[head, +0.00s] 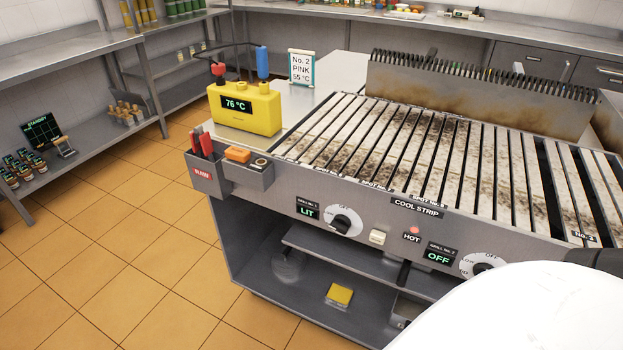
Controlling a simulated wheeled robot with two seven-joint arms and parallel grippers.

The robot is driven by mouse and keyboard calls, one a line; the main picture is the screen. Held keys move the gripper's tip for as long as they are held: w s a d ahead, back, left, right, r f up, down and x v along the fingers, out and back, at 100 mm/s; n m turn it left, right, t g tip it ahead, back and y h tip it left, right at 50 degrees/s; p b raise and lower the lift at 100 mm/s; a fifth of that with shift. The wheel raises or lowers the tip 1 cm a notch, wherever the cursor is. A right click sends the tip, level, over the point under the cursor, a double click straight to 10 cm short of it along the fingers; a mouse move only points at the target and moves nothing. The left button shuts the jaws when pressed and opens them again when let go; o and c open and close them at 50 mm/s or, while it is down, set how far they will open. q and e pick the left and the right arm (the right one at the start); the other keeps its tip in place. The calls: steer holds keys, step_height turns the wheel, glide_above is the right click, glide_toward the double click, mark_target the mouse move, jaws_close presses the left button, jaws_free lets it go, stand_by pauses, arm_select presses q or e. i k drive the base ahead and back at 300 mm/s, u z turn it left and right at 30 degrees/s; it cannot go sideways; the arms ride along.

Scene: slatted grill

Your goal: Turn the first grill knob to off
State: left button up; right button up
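The slatted grill (400,150) fills the right half of the head view. On its front panel the first knob (343,221) is a black handle on a white dial, and its pointer is tilted on the dial. The display beside it (307,212) reads LIT in green. A second knob (487,265) sits further right, partly cut by a white rounded shape in front of it. Its display (438,256) reads OFF. A red light (414,230) glows above the word HOT. Neither of my grippers shows, and nothing touches the first knob.
A bin marked RAW (205,175) with red-handled tools and an orange item (237,154) juts from the grill's left front corner. A yellow thermometer box (245,108) reads 76 °C. A white rounded part (530,310), likely mine, covers the lower right. Open tiled floor lies left.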

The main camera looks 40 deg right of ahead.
mark_target(341, 223)
steer(key=u, duration=1.15)
steer(key=i, duration=1.8)
steer(key=z, duration=3)
